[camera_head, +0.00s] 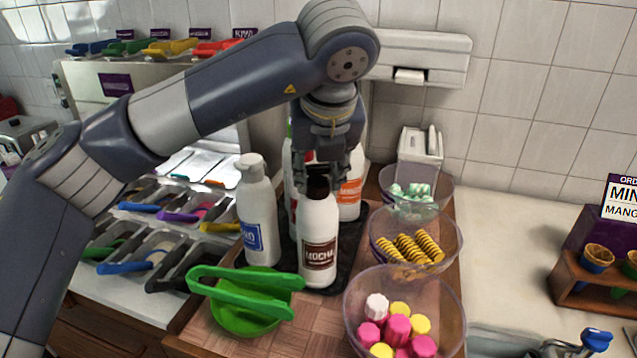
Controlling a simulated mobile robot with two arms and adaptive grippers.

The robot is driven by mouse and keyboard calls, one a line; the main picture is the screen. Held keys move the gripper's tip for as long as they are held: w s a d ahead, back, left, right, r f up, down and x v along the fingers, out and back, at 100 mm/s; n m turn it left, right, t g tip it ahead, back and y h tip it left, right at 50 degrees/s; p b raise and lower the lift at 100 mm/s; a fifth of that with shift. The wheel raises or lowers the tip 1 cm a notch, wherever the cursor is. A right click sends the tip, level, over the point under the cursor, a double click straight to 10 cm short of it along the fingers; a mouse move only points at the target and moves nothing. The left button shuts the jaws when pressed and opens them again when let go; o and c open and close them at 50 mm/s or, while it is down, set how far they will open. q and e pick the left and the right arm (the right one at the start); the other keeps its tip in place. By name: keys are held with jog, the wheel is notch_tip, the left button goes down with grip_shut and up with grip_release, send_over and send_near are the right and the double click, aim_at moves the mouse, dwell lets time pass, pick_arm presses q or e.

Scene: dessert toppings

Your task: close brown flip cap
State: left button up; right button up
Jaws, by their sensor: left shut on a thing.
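A white bottle with a brown MOCHA label (318,238) stands upright on a dark mat. Its brown cap (317,188) is at the top, largely covered by my left gripper. My left gripper (318,176) points straight down over this bottle, with its fingers shut on the brown cap. Whether the flip lid is up or down is hidden by the fingers. My right gripper is not in view.
A white pump bottle with a blue label (257,215) stands close on the left, and an orange-labelled bottle (350,195) close behind. Green tongs (245,290) lie in front left. Clear bowls of sweets (405,318) line the right side.

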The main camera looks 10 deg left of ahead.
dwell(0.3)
pick_arm(q)
jog(key=o, duration=1.1)
jog(key=shift+c, duration=0.2)
jog(key=v, duration=1.2)
